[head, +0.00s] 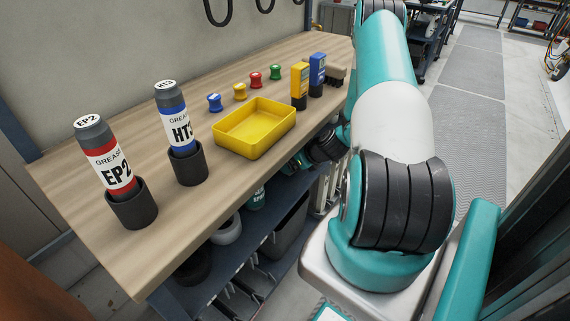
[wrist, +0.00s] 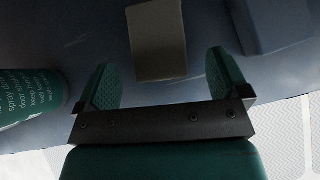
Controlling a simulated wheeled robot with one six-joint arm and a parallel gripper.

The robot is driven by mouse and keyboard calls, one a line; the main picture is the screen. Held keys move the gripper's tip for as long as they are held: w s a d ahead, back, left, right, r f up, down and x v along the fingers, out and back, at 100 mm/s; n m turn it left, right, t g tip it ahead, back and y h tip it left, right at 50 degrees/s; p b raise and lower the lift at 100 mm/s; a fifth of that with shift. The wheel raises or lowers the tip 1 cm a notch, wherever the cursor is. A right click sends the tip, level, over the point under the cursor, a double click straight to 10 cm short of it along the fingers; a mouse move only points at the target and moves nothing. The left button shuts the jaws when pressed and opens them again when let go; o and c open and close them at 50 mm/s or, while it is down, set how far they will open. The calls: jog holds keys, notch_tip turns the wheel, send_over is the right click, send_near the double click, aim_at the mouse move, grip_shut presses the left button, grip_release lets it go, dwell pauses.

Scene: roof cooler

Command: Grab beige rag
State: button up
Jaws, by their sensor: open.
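A folded beige-brown cloth-like piece, which looks like the beige rag (wrist: 157,40), lies on a blue-grey shelf surface (wrist: 85,32) in the wrist view. It appears dark in the shade. My gripper (wrist: 159,62) is open, with one green finger on each side of the rag's near end. Gaps show between both fingers and the rag, and nothing is held. In the head view the rag does not show, and my arm reaches down at the bench's front edge, with the gripper mostly hidden.
A green spray can (wrist: 28,95) stands close left of my gripper; a blue-grey block or bin (wrist: 270,22) is at right. Above, the wooden bench (head: 235,190) carries a yellow tray (head: 255,148), grease tubes in black cups (head: 187,165), and small coloured pieces. Its edge overhangs the shelf.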

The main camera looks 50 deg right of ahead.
jog(key=shift+x, duration=1.45)
jog(key=c, duration=1)
